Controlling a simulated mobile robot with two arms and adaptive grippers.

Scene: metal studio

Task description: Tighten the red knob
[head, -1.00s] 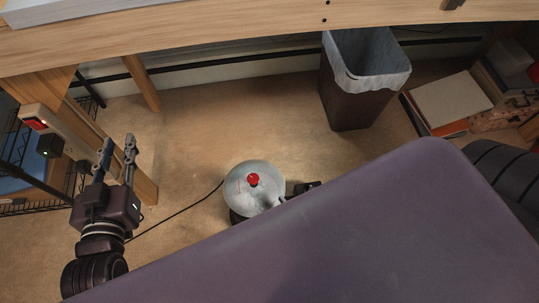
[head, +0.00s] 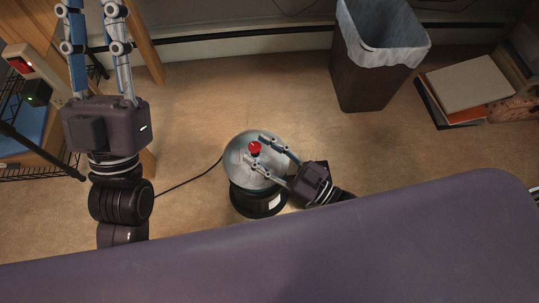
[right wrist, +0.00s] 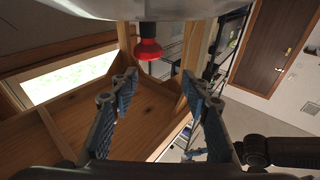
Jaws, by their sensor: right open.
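The red knob (head: 254,147) sits on top of a silver dome (head: 240,176) on a dark round base (head: 258,204) on the floor. My right gripper (head: 257,148) comes in from the right over the dome, its open fingers spread on either side of the knob in the head view. In the right wrist view the knob (right wrist: 148,50) shows just ahead of the open fingertips (right wrist: 160,82), with clear space around it and no contact visible. My left gripper (head: 93,20) is at the upper left, far from the dome, its fingers apart and empty, the tips at or past the top edge.
A lined waste bin (head: 366,78) stands at the upper right, with books (head: 470,82) beside it. A power strip (head: 25,62) and wire rack (head: 62,168) are at the left. A black cord (head: 190,181) runs to the base. Floor around the dome is mostly clear.

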